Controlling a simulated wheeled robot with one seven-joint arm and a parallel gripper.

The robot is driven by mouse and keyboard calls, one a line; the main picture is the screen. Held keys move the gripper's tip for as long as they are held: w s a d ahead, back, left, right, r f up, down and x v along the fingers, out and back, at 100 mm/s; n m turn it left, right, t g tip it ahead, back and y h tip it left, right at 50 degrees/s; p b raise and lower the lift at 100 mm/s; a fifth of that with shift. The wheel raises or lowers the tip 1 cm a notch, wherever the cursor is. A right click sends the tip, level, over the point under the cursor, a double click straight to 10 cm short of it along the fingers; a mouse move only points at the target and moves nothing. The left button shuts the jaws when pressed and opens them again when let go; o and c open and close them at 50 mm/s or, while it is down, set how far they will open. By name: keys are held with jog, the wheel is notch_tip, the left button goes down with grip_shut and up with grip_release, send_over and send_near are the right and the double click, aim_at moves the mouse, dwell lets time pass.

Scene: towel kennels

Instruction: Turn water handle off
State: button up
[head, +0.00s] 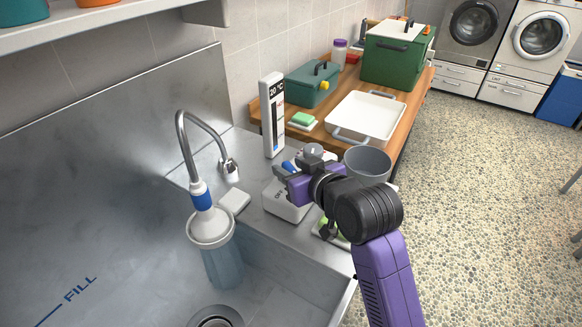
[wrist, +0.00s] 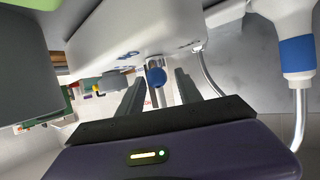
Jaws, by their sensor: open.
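The water handle (head: 289,167) is a blue lever on a white box (head: 287,206) marked OFF, on the counter right of the sink. In the wrist view the round blue handle end (wrist: 156,77) shows under the white box (wrist: 140,35), between my finger tips. My gripper (head: 281,177) is open at the box's top, close to the handle; contact cannot be told. The curved metal spout (head: 183,140) has a blue band and a white bell-shaped head (head: 210,228). A translucent bluish column hangs below the head into the sink. My gripper partly hides the box.
A white thermometer stand (head: 272,115) stands behind the box. A grey bucket (head: 368,165) is right of my gripper, near my wrist. A white tray (head: 365,116) and green boxes sit on the wooden table behind. The sink (head: 265,280) lies left; open floor is right.

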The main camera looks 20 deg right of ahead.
jog(key=shift+w, duration=0.1)
grip_shut()
jog(key=shift+a+p, duration=0.1)
jog(key=shift+p, duration=0.25)
jog(key=shift+a+r+m+h+p, duration=0.1)
jog(key=shift+m+h+p, duration=0.85)
jog(key=shift+h, duration=0.25)
jog(key=m+h, duration=0.2)
jog(key=h, duration=0.1)
jog(key=shift+m+p, duration=0.3)
jog(key=shift+m, duration=0.05)
jog(key=m+h, duration=0.1)
jog(key=m+g+h+b, duration=0.1)
jog(key=m+g+h, duration=0.1)
jog(key=shift+w+f+m+h, duration=0.1)
jog(key=shift+f+m+h, duration=0.2)
jog(key=shift+h, duration=0.1)
jog(key=shift+r+m+g+h+b, duration=0.1)
jog(key=shift+m+g+h+b, duration=1.35)
jog(key=shift+m, duration=0.35)
jog(key=shift+g, duration=0.45)
